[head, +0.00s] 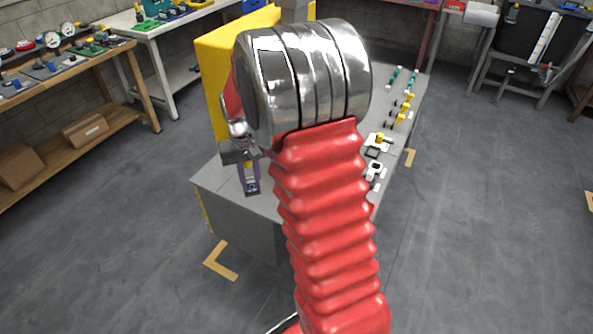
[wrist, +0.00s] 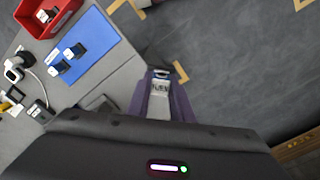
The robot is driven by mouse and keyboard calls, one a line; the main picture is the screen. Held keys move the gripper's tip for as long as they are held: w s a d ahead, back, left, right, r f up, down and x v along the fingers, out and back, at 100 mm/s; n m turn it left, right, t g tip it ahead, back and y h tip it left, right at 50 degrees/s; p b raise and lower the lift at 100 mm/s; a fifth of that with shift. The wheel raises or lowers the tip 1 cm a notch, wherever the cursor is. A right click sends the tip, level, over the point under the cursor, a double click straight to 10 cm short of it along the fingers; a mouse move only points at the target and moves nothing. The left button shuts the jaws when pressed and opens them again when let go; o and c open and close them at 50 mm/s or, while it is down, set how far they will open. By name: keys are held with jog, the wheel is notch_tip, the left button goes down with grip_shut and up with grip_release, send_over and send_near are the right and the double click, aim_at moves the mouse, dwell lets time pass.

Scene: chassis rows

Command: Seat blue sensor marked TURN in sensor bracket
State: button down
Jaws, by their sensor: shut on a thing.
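My gripper (wrist: 161,84) shows in the wrist view with two purple fingers. It is shut on a small sensor (wrist: 160,89) with a pale face and dark lettering, which looks like TURN. A bluish end of it shows at the fingertips. In the head view my gripper (head: 250,186) hangs to the left of my red arm, by the near left end of the grey bench. The held sensor is small and partly hidden there. I cannot pick out the sensor bracket for sure in either view.
In the wrist view, a red bin (wrist: 30,27) and a blue mat (wrist: 95,32) with small labelled parts lie on the grey bench (wrist: 110,75). A yellow panel (head: 214,75) stands behind my arm in the head view. White and yellow parts line the bench's right side.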

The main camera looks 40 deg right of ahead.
jog(key=w+a+n, duration=0.2)
jog(key=a, duration=0.5)
jog(key=w+a+r+n, duration=0.1)
jog(key=w+a+n, duration=0.1)
jog(key=a, duration=0.5)
jog(key=shift+w+a+r, duration=0.15)
jog(key=shift+w, duration=0.1)
